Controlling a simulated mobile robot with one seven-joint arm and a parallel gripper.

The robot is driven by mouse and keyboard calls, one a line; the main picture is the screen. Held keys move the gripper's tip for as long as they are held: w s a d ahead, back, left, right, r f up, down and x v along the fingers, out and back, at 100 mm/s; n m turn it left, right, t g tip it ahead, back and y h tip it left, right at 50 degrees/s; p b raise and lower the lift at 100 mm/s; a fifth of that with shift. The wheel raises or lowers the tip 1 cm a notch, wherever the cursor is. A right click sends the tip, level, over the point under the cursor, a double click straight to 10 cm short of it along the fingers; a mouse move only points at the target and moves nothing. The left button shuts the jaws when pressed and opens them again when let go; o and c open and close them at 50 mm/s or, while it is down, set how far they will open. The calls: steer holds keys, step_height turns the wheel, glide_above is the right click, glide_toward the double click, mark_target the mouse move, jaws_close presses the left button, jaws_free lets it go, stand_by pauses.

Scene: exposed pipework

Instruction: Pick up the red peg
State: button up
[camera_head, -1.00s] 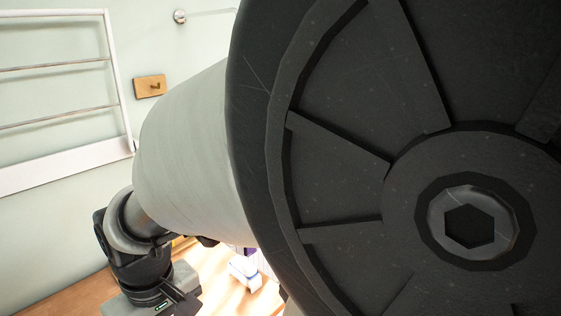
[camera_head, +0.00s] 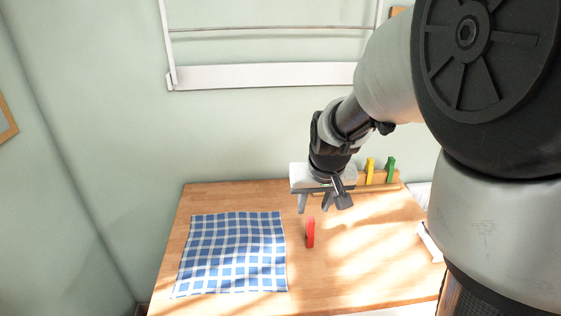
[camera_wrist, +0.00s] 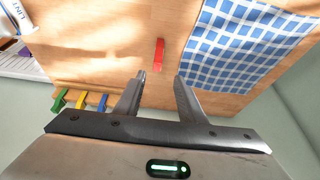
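The red peg (camera_head: 310,233) stands on the wooden table, just right of the blue checked cloth in the head view. It also shows in the wrist view (camera_wrist: 159,54), beyond the fingertips and roughly in line with the gap between them. My gripper (camera_head: 315,208) is open and empty above the table, apart from the peg and toward the back of the table from it. In the wrist view both fingers of my gripper (camera_wrist: 162,75) are spread with nothing between them.
The blue checked cloth (camera_head: 235,252) lies flat at the left of the table (camera_head: 300,270). Behind my gripper, a wooden rack (camera_head: 382,188) holds a yellow peg (camera_head: 370,170) and a green peg (camera_head: 390,170); a blue peg (camera_wrist: 102,102) shows in the wrist view. A white-labelled container (camera_wrist: 10,22) stands nearby.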

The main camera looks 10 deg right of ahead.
mark_target(311, 220)
steer(key=b+x, duration=0.1)
steer(key=x, duration=0.4)
steer(key=shift+f, duration=0.25)
steer(key=shift+d+b+x, duration=0.15)
steer(key=shift+b+x, duration=0.3)
steer(key=shift+x, duration=0.9)
steer(key=shift+d+b+x, duration=0.15)
steer(key=shift+b+x, duration=0.3)
steer(key=shift+x, duration=0.85)
steer(key=shift+c, duration=0.2)
